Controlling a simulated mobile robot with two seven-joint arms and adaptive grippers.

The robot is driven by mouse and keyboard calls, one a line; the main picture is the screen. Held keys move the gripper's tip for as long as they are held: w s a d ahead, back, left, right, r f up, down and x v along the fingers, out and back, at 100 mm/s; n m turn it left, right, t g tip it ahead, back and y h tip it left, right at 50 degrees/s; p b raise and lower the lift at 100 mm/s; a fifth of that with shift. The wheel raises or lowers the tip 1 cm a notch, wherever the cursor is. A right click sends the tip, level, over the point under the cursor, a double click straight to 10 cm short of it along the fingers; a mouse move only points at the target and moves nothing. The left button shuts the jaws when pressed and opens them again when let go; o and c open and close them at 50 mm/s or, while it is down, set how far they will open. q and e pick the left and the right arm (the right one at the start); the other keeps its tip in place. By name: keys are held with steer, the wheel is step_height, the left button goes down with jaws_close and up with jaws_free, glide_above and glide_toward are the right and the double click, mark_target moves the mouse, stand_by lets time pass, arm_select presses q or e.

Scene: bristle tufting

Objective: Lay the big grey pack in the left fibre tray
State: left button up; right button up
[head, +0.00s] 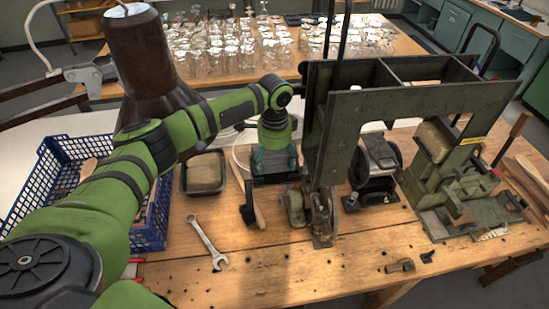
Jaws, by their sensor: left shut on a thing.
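My left gripper (271,195) is in the middle of the bench, pointing down. A small black tray (204,192) stands left of my gripper, just past my forearm. A tan block of fibre (206,171) lies in it. It is the only such tray I can see, so I cannot tell whether it is the left one. My right gripper is not in view.
A blue crate (148,237) stands at the left, partly behind my arm. A wrench (207,243) lies in front of the black tray. A green metal frame (400,112) and a green machine (470,195) stand to the right. The front middle of the bench (310,270) is clear.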

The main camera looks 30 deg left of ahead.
arm_select(q)
steer(key=shift+f, duration=0.6)
steer(key=o, duration=1.1)
steer(key=shift+r, duration=0.1)
steer(key=shift+r+p, duration=0.65)
steer(key=shift+r, duration=2.8)
